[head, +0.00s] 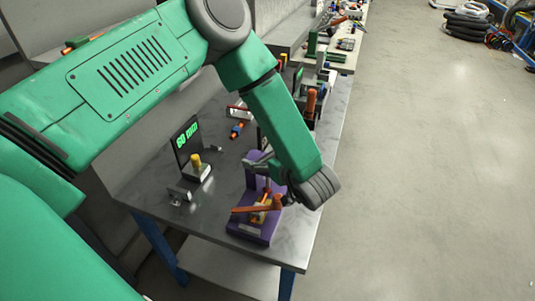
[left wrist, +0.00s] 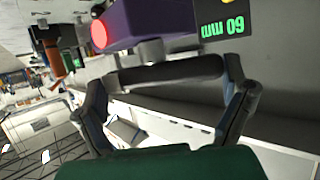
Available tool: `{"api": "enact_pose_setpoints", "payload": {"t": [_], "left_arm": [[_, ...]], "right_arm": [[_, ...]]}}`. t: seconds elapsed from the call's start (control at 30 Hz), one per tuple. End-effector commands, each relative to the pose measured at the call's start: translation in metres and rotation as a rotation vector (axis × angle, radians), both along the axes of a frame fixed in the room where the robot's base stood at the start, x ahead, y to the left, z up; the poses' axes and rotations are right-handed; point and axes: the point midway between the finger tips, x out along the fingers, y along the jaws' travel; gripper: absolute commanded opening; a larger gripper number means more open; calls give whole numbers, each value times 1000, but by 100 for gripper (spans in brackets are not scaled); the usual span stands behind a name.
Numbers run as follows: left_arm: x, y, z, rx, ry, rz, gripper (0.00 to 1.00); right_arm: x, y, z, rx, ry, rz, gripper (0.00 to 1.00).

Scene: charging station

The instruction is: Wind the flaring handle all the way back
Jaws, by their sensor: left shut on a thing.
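The flaring tool is a purple stand (head: 252,234) near the front edge of the bench, with orange levers (head: 258,209) low on it. Its purple top also shows upside down in the left wrist view (left wrist: 165,22), with a round red spot. A short grey shaft comes out of it to a dark crossbar, the flaring handle (left wrist: 165,74). My left gripper (head: 262,163) is at the top of the tool. In the left wrist view its two fingers (left wrist: 168,98) stand at either end of the crossbar, shut on it. My right gripper is not in view.
A black display reading 60 mm (head: 186,140) stands behind the tool, beside a small block with a yellow knob (head: 196,162). More tools line the bench (head: 225,185) toward the back. Open floor (head: 430,150) lies to the right.

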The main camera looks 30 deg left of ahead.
Motion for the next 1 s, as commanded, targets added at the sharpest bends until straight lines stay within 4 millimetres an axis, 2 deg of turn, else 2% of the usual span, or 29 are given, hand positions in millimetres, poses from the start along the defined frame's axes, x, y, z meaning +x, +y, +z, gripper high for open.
{"api": "enact_pose_setpoints", "payload": {"t": [0.2, 0.5, 1.0], "left_arm": [[3, -1, 1, -2, -8, 180, 63], [4, 0, 1, -2, -9, 354, 63], [4, 1, 2, 0, -10, 432, 63]], "right_arm": [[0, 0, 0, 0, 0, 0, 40], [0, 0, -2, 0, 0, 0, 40], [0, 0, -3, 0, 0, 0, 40]]}}
